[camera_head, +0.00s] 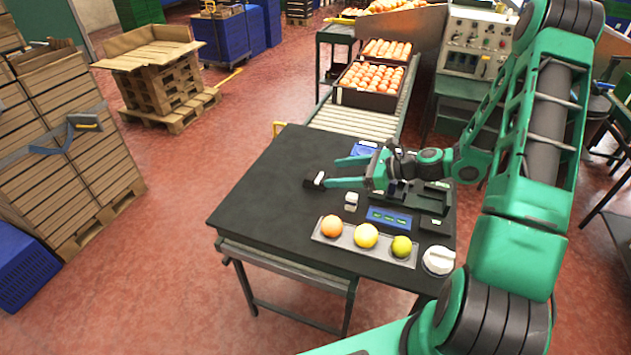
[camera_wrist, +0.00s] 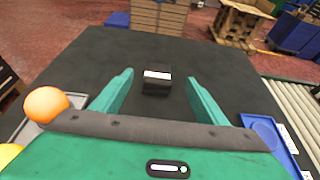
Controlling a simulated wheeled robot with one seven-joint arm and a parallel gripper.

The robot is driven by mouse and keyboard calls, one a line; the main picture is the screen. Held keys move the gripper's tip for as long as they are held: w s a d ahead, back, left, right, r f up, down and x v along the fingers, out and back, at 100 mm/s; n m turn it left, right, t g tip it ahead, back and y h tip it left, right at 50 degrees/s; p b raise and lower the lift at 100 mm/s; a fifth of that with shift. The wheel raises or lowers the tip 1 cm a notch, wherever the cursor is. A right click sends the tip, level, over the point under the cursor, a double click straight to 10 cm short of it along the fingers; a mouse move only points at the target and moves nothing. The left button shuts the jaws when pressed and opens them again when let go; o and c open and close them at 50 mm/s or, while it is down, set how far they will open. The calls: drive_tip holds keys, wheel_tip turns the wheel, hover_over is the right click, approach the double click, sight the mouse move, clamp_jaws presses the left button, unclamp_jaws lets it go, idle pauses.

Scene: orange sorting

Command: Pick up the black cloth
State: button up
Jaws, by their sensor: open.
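The black cloth (camera_head: 312,184) looks like a small dark folded block with a white band, lying on the dark table top (camera_head: 262,190). In the wrist view, the cloth (camera_wrist: 157,86) shows in the gap between the finger ends, with space visible on both sides. My gripper (camera_head: 336,172) is open and empty, low over the table, its fingers pointing left. In the wrist view, my gripper (camera_wrist: 159,75) has both green fingers spread apart. In the head view, the nearer finger ends close beside the cloth. I cannot tell the exact height of the fingertips.
A grey tray (camera_head: 325,237) with an orange, a yellow and a green fruit lies at the table's front. A small white block (camera_head: 351,199), a blue panel (camera_head: 389,218) and a round white item (camera_head: 438,260) are nearby. The table's left part is clear.

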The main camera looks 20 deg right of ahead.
drive_tip(key=x, duration=1)
drive_tip(key=shift+w+a+f, duration=0.1)
drive_tip(key=shift+w+a, duration=0.15)
drive_tip(key=shift+a, duration=0.05)
drive_tip(key=c, duration=1.2)
drive_tip(key=shift+c, duration=0.2)
drive_tip(key=shift+r, duration=0.55)
wheel_tip(320, 180, up, 3)
drive_tip(key=shift+r, duration=0.15)
drive_tip(key=s+a+r, duration=0.6)
drive_tip(key=a+r, duration=0.1)
drive_tip(key=a, duration=0.3)
drive_tip(key=m+t+h, duration=0.3)
drive_tip(key=m+h, duration=0.1)
hover_over(309, 174)
drive_tip(key=s, duration=0.2)
drive_tip(key=w+d+r+m+t+h, duration=0.1)
drive_tip(key=w+d+r+m+h, duration=0.1)
drive_tip(key=d, duration=0.6)
drive_tip(key=shift+w+d+r+m+t+h, duration=0.35)
drive_tip(key=shift+r+m, duration=0.15)
drive_tip(key=shift+r, duration=0.15)
